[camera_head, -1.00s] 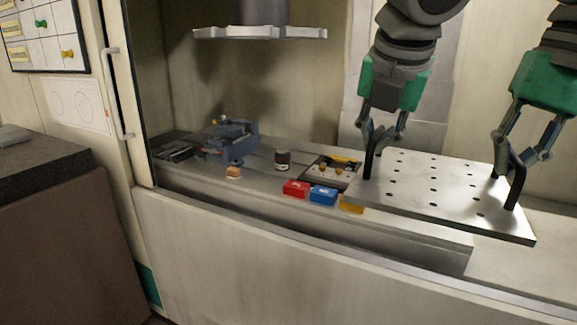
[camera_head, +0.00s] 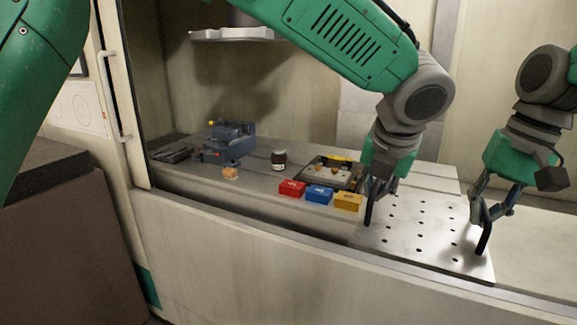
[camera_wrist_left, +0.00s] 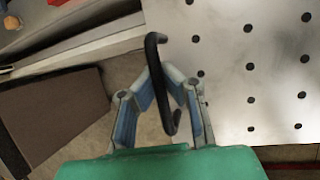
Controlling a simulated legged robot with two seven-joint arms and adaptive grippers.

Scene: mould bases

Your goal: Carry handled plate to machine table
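The handled plate (camera_head: 425,228) is a flat light-grey metal sheet with rows of holes and a black bar handle at each end. It lies about level at the right front of the machine table (camera_head: 250,178), partly over its front edge. I cannot tell whether it touches the table. My left gripper (camera_head: 371,200) is closed around the left handle (camera_wrist_left: 154,75); in the left wrist view its fingers (camera_wrist_left: 162,95) meet at the bar. My right gripper (camera_head: 483,222) is closed around the right handle (camera_head: 484,240). The plate's far edge is partly hidden by my left arm.
Red (camera_head: 291,188), blue (camera_head: 319,194) and yellow (camera_head: 348,200) boxes stand left of the plate, the yellow one close to it. Behind them are a tool tray (camera_head: 333,170), a dark jar (camera_head: 279,160) and a blue vise (camera_head: 228,143). A spindle plate (camera_head: 235,34) hangs above.

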